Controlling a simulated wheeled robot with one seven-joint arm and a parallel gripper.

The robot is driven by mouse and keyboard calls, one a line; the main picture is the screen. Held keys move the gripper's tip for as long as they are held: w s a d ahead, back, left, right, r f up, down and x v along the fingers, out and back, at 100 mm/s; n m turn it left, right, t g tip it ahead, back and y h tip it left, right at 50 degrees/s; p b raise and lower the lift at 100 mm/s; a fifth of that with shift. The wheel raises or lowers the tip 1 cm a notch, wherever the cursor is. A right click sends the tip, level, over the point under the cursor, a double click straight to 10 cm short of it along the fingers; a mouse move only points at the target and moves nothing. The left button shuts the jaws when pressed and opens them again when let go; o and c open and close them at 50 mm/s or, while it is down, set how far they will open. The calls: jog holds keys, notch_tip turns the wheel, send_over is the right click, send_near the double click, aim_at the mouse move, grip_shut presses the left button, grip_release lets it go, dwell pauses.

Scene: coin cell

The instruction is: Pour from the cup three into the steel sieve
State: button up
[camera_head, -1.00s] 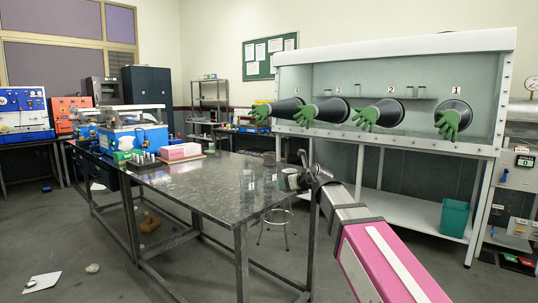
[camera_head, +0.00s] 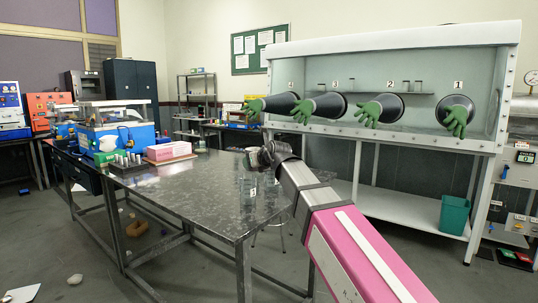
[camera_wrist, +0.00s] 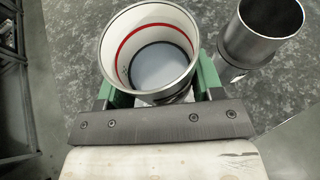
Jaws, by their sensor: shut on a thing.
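My gripper (camera_head: 260,157) is over the far right part of the dark table. In the wrist view its green fingers (camera_wrist: 158,82) are shut on a round cup (camera_wrist: 118,52) with a pale inside and a red and a dark ring. A pale bluish-white fill or floor shows at the cup's bottom. I cannot read a number on it. An open steel cylinder (camera_wrist: 262,45) is close to the right of the cup in the wrist view, apart from its rim. I cannot tell whether it is the steel sieve. In the head view my gripper hides most of the cup.
Clear glass-like vessels (camera_head: 247,188) stand on the speckled dark table (camera_head: 190,200) near its right edge. A glovebox (camera_head: 400,140) stands behind. The table's middle is clear.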

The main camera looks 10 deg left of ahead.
jog(key=shift+w+r, duration=0.1)
jog(key=shift+w, duration=0.05)
jog(key=shift+w+d+r+m+g, duration=0.25)
jog(key=shift+w+m+g, duration=0.2)
jog(key=shift+m+g, duration=0.25)
jog(key=shift+w+d+f+m+g, duration=0.2)
jog(key=shift+w+f+m+g, duration=0.3)
jog(key=shift+f+g, duration=0.1)
notch_tip(320, 180, up, 6)
jog(key=w+m+g+y, duration=0.1)
jog(key=w+m+g, duration=0.1)
jog(key=shift+d+f+p, duration=0.15)
jog(key=shift+d+p, duration=0.15)
jog(key=shift+d, duration=0.15)
jog(key=shift+w+f+m+g, duration=0.1)
jog(key=shift+f+m+g, duration=0.2)
jog(key=shift+m+g, duration=0.15)
jog(key=shift+r+m+g+y+p, duration=0.4)
jog(key=shift+r+m+g+p, duration=0.05)
jog(key=shift+m+g+p, duration=0.1)
dwell(0.7)
jog(key=shift+f+m+g+y+p, duration=0.3)
jog(key=shift+f+m+g+p, duration=0.1)
jog(key=shift+f+m+g, duration=0.15)
dwell(1.4)
